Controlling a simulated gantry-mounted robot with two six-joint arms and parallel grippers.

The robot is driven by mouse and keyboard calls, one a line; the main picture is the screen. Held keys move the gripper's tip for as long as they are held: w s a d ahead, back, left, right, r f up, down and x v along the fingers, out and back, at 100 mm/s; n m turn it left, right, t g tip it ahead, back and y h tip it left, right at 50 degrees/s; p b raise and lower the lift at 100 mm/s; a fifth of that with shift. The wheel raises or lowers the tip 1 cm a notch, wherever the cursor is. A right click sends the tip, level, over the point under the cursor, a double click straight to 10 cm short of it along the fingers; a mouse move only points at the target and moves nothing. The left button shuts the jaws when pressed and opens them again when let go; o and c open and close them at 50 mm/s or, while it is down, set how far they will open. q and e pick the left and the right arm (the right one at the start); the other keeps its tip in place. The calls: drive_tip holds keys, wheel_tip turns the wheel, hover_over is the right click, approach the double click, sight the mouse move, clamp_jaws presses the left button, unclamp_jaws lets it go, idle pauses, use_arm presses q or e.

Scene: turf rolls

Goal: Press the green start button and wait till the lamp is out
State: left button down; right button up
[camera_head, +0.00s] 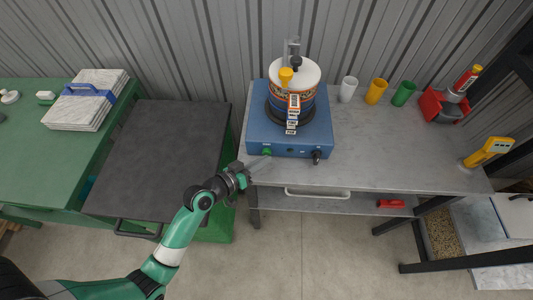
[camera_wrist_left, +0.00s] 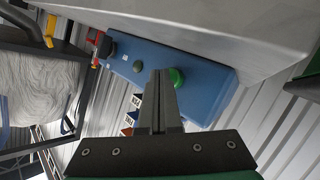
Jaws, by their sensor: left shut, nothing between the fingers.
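A blue machine box (camera_head: 256,120) stands on the grey bench and carries a patterned drum. The green start button (camera_head: 267,152) is at the left of its front panel. It also shows in the left wrist view (camera_wrist_left: 177,76), standing out beside my fingertips. A dark round piece (camera_head: 290,151), perhaps the lamp, sits right of the button; I see no glow on it (camera_wrist_left: 139,66). My left gripper (camera_head: 258,161) is shut and empty, its tips just in front of the panel near the button. I cannot tell whether they touch it. My right gripper is not in view.
A black knob (camera_head: 316,155) sits at the panel's right. White, yellow and green cups (camera_head: 376,91) stand right of the machine on the bench (camera_head: 370,155). A dark-topped table (camera_head: 160,145) is at left.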

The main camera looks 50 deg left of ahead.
use_arm(q)
drive_tip(key=shift+w+a, duration=0.25)
idle(0.4)
drive_tip(key=shift+d, duration=0.1)
drive_tip(key=shift+s+d+r, duration=0.1)
drive_tip(key=shift+s+d, duration=0.2)
drive_tip(key=shift+s, duration=0.05)
drive_tip(key=shift+s+d+p, duration=0.25)
drive_tip(key=shift+s+p, duration=0.05)
drive_tip(key=s+d+p, duration=0.2)
drive_tip(key=s+d, duration=0.1)
drive_tip(key=shift+s+d, duration=0.25)
drive_tip(key=shift+s, duration=0.05)
idle(0.4)
idle(0.7)
